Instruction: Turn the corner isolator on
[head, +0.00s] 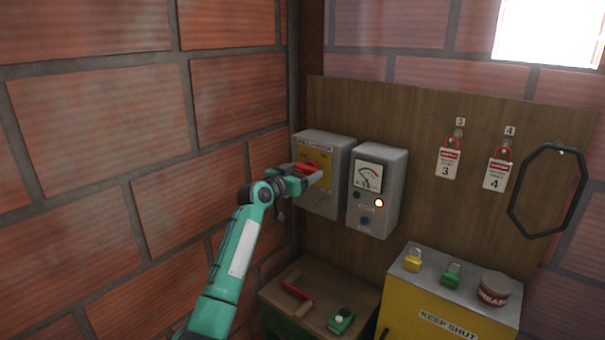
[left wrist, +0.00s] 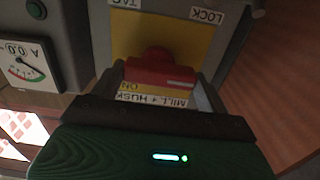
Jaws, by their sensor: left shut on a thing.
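The corner isolator is a grey box (head: 335,150) on the wooden board beside the brick corner, with a yellow plate and a red rotary handle (head: 308,168). My left gripper (head: 306,174) is at the front of the box, shut on the red handle. In the left wrist view the red handle (left wrist: 160,72) lies between the fingers across the picture, with a white mark toward its right end. The labels there appear upside down: "ON" and "MILL + HUSK" near the gripper, "TAG" and "LOCK" at the far edge. My right gripper is not in view.
A grey meter box (head: 377,192) with a dial and a lit lamp stands close right of the isolator. Tags 3 (head: 448,163) and 4 (head: 497,174) and a black ring (head: 513,205) hang farther right. A yellow box (head: 445,310) bears padlocks and a tin. Brick wall bounds the left.

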